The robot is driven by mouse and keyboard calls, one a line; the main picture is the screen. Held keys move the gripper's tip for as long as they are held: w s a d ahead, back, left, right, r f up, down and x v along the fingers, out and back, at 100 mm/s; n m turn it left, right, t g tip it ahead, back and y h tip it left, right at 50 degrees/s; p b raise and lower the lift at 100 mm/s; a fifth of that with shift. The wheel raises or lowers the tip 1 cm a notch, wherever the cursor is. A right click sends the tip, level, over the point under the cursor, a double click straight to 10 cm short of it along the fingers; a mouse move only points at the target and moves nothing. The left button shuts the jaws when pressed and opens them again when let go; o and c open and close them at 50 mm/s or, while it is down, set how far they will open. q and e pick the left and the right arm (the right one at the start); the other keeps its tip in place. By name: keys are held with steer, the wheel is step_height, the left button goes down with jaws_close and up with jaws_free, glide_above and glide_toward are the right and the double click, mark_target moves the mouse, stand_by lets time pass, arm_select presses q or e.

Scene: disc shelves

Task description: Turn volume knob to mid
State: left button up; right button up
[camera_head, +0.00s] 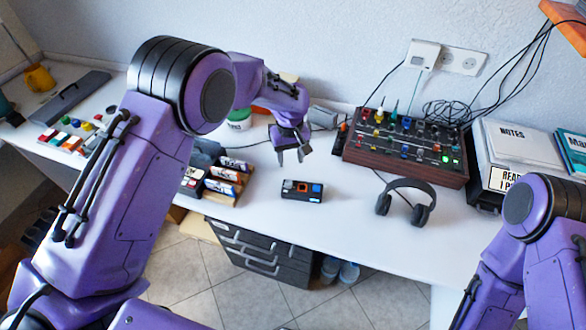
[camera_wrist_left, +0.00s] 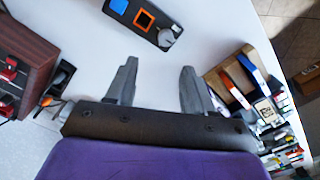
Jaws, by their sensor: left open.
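A small black box (camera_head: 301,196) lies on the white desk, with an orange-framed square and a blue square on its top. It also shows at the top of the left wrist view (camera_wrist_left: 139,28), where its grey round knob (camera_wrist_left: 166,38) sits at the end nearest my gripper. I cannot tell the knob's setting. My left gripper (camera_head: 290,158) is open and empty above the desk, behind the box and apart from it. In the left wrist view its two fingers (camera_wrist_left: 158,72) point toward the knob end. My right gripper is out of the picture; only my right arm shows.
A wooden-sided mixer (camera_head: 403,171) with many knobs stands at the back, right of the gripper. Headphones (camera_head: 408,184) lie right of the box. A rack of discs (camera_head: 226,178) stands to its left. A green-labelled jar (camera_head: 239,120) is behind. Desk around the box is clear.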

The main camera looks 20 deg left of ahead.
arm_select(q)
steer(key=p, duration=0.1)
glide_above(289, 182)
steer(key=f, duration=0.4)
steer(key=shift+s+f, duration=0.2)
steer(key=shift+s, duration=0.1)
steer(key=f, duration=0.3)
steer(key=f+p, duration=0.1)
steer(key=shift+w+a+f, duration=0.15)
steer(key=shift+w+f, duration=0.35)
steer(key=shift+f, duration=0.1)
steer(key=shift+s+r, duration=0.15)
steer(key=shift+s, duration=0.15)
steer(key=shift+c, duration=0.4)
jaws_close()
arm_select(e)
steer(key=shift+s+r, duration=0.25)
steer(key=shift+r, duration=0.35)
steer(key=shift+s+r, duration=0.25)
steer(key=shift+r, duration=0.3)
